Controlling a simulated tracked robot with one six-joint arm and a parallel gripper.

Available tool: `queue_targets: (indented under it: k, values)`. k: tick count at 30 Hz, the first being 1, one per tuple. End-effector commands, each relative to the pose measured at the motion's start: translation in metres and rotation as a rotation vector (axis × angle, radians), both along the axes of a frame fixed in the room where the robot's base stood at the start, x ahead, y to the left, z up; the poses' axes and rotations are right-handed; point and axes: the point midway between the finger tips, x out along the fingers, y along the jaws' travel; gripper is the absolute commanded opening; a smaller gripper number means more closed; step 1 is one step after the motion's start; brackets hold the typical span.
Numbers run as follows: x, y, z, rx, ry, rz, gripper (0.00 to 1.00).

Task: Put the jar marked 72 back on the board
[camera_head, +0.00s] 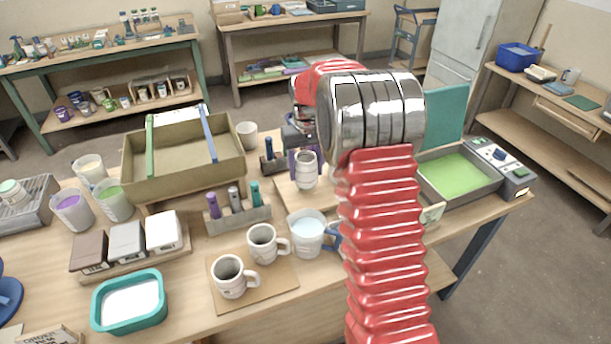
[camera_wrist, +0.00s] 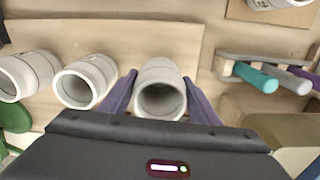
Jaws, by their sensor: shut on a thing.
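My gripper (camera_wrist: 160,103) has its purple fingers on both sides of a pale grey jar (camera_wrist: 161,73), shut on it. In the head view the same jar (camera_head: 307,171) shows just left of my red arm, upright. It is at or just over the light wooden board (camera_head: 290,197); I cannot tell whether its base touches. The board also shows in the wrist view (camera_wrist: 130,38). There, two similar jars, one nearer (camera_wrist: 97,72) and one farther (camera_wrist: 38,66), stand to the left of the held one. No number is readable. My arm hides the board's right part in the head view.
A rack with purple, grey and teal handles (camera_head: 238,220) stands left of the board. A jug of pale liquid (camera_head: 307,228) and two mugs (camera_head: 230,280) stand in front. A large tan tray (camera_head: 185,165) is at the left, a green-filled tray (camera_head: 455,175) at the right.

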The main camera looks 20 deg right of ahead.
Motion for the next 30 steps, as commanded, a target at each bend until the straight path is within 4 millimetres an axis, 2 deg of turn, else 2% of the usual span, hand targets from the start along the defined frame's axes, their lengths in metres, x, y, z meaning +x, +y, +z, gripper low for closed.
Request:
queue_targets:
  k: [3, 6, 18, 19, 26, 30]
  values:
    - [0.000, 0.000, -0.018, 0.000, 0.002, 0.000, 0.24]
    - [0.000, 0.000, -0.026, 0.000, 0.000, 0.000, 0.24]
    - [0.000, 0.000, -0.029, 0.000, -0.001, 0.000, 0.24]
    - [0.000, 0.000, -0.029, 0.000, 0.000, 0.000, 0.58]
    - [0.000, 0.000, -0.029, 0.000, 0.000, 0.000, 0.74]
    - [0.000, 0.000, -0.029, 0.000, 0.000, 0.000, 0.75]
